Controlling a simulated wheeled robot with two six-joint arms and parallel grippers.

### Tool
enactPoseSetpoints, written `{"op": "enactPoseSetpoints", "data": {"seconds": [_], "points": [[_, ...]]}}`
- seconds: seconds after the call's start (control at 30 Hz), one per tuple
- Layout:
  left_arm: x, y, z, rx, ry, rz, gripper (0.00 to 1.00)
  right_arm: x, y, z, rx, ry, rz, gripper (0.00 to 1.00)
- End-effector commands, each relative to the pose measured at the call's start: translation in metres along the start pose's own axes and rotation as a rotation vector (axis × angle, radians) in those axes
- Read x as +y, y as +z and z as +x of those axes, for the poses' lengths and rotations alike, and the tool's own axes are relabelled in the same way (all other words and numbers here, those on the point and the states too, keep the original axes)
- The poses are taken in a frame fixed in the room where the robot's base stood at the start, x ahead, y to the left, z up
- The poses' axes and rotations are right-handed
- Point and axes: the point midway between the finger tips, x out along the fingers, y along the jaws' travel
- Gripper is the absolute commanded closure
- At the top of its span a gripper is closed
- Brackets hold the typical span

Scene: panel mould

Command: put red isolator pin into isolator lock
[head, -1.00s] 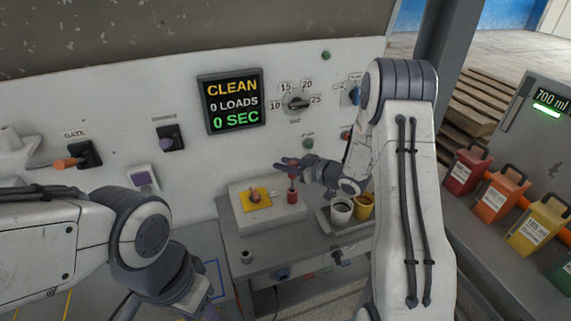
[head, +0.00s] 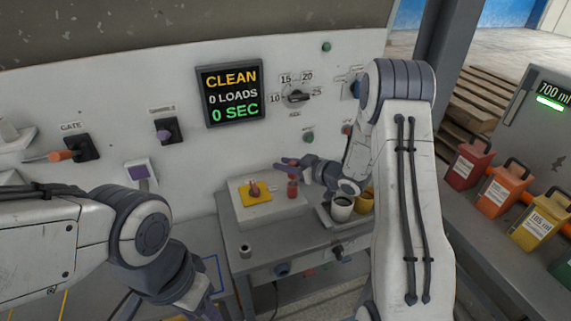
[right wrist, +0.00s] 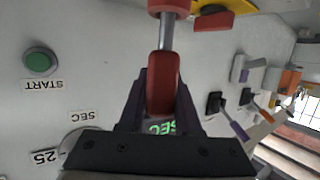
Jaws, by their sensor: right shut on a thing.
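My right gripper (head: 290,164) is shut on the red isolator pin (right wrist: 163,85), held by its red handle in the right wrist view. The pin's bare metal shaft runs from the handle to a red collar (right wrist: 168,8), which looks like the isolator lock. I cannot tell how far the shaft is inside it. In the head view the red lock (head: 292,188) stands on the pale block, right of a yellow plate (head: 263,197), with the gripper just above. My left gripper (head: 200,302) is low in the head view, partly cut off, its jaws unclear.
A white cup (head: 341,209) and a yellow cup (head: 365,203) stand in a tray close right of the pale block (head: 290,207). The panel with the CLEAN display (head: 233,95) rises behind. Red, orange and yellow containers (head: 504,189) stand at the far right.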

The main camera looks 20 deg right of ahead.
Motion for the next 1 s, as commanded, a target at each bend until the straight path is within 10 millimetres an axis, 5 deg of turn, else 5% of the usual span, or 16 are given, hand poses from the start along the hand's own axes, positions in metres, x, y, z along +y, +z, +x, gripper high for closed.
{"op": "enactPoseSetpoints", "data": {"seconds": [1.0], "points": [[-0.002,0.001,0.021,0.0,0.0,0.0,0.5,0.0,0.025,0.008,0.001,0.0,0.0,1.0]]}}
